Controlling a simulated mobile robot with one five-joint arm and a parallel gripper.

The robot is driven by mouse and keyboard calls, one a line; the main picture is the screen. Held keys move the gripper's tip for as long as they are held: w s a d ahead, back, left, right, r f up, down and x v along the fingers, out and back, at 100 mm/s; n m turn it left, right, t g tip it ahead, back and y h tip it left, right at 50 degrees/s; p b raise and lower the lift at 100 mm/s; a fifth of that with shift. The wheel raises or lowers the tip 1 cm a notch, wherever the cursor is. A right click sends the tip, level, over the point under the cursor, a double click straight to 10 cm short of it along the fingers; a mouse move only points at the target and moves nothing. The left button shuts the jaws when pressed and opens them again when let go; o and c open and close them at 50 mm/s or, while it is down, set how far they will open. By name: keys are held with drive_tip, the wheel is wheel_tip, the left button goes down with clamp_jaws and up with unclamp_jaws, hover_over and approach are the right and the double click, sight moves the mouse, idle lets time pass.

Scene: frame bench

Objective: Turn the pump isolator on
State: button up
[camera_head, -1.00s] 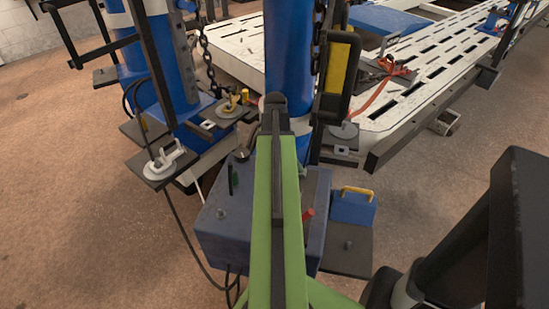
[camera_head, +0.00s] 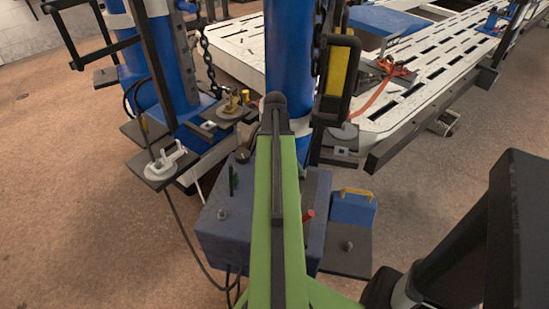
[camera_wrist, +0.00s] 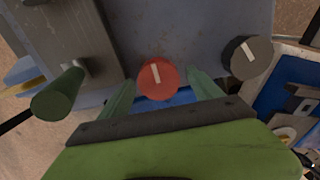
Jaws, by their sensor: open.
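A round red knob (camera_wrist: 158,78) with a white pointer mark sits on the grey-blue pump box in the wrist view. My gripper (camera_wrist: 161,80) is open, with one green finger on each side of the red knob. I cannot tell whether the fingers touch it. The pump box (camera_head: 222,240) stands below my green arm in the head view, where the arm hides the gripper and part of the box top.
A black knob (camera_wrist: 248,57) with a white mark is right of the red one in the wrist view. A dark green handle (camera_wrist: 58,93) stands at left. A blue box with a yellow handle (camera_head: 352,207) is beside the pump box. A blue column (camera_head: 290,60) rises behind.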

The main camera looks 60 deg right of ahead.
wheel_tip(320, 180, up, 8)
drive_tip(key=p, duration=0.6)
drive_tip(key=shift+f+p, duration=0.25)
drive_tip(key=shift+p, duration=0.15)
drive_tip(key=shift+s, duration=0.1)
drive_tip(key=shift+f, duration=0.1)
drive_tip(key=w+a+r+n+p, duration=0.3)
drive_tip(key=w+a+r+p, duration=0.1)
drive_tip(key=w+a, duration=0.75)
drive_tip(key=w+a+r+n+p, duration=0.35)
drive_tip(key=w+a, duration=0.55)
drive_tip(key=a, duration=0.5)
drive_tip(key=a+r+n+p, duration=0.1)
drive_tip(key=a+n, duration=0.3)
drive_tip(key=a, duration=0.8)
drive_tip(key=w+a+r+n+p, duration=0.1)
drive_tip(key=a+n, duration=0.3)
drive_tip(key=a, duration=0.7)
drive_tip(key=shift+w+a+r+p, duration=0.25)
drive_tip(key=shift+a+r+p, duration=0.15)
drive_tip(key=shift+r+p, duration=0.45)
